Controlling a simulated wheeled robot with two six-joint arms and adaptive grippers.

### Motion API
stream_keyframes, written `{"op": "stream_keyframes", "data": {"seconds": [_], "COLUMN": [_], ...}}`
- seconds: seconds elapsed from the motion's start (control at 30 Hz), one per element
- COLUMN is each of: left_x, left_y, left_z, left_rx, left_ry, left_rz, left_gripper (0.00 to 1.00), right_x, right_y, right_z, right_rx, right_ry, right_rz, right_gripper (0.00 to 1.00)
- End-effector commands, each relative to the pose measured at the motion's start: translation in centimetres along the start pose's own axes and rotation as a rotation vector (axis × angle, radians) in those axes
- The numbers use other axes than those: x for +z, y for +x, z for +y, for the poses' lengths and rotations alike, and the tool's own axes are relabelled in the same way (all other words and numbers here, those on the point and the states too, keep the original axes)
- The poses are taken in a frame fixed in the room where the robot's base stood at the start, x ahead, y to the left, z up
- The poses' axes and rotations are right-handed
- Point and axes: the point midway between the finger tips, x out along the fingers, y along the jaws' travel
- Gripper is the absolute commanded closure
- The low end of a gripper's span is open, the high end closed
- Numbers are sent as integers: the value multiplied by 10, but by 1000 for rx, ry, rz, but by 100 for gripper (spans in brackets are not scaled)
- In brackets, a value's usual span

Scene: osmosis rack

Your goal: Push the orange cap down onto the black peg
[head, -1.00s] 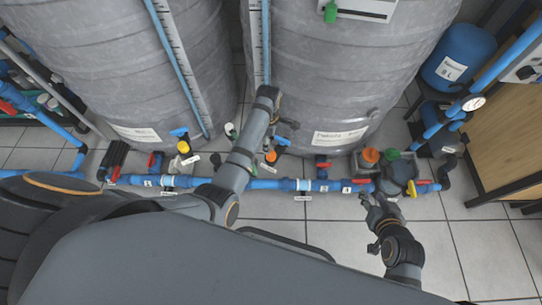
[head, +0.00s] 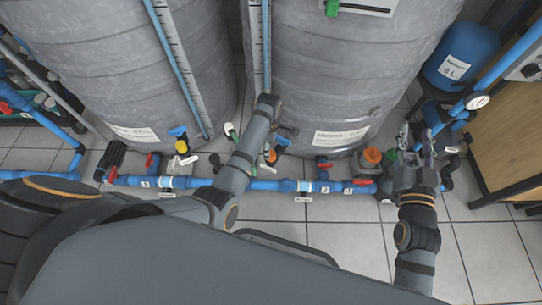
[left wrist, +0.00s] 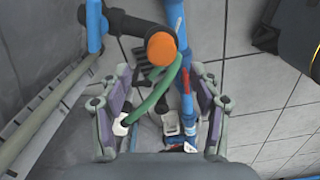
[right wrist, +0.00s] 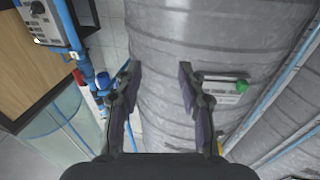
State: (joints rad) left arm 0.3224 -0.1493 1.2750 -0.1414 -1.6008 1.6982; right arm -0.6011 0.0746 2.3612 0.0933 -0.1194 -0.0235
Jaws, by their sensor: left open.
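An orange cap (head: 372,155) sits low at the foot of the right tank, beside a green cap (head: 389,157). Another orange round end (left wrist: 162,47) shows in the left wrist view on a dark stem, with a green hose below it; an orange spot (head: 271,156) shows near my left arm in the head view.
A blue pipe (head: 265,185) with red-handled valves (head: 362,182) runs along the floor before two large grey tanks (head: 340,70). A blue vessel (head: 458,55) and a wooden cabinet (head: 510,130) stand at the right. The tiled floor (head: 330,235) in front is largely clear.

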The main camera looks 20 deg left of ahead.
Motion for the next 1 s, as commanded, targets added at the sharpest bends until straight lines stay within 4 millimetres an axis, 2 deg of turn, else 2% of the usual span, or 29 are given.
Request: {"op": "stream_keyframes", "data": {"seconds": [0.47, 0.77, 1.0], "left_x": [0, 2, 4], "left_y": [3, 13, 20], "left_z": [0, -1, -2], "left_rx": [0, 0, 0], "left_ry": [0, 0, 0], "left_rz": [0, 0, 0], "left_gripper": [37, 37, 37], "right_x": [-10, -74, -126], "right_y": [1, 0, -13], "right_z": [0, -1, -3], "right_rx": [0, -2, -7], "right_ry": [-3, -24, -41], "right_rz": [44, 305, 526], "right_gripper": [60, 60, 60]}}
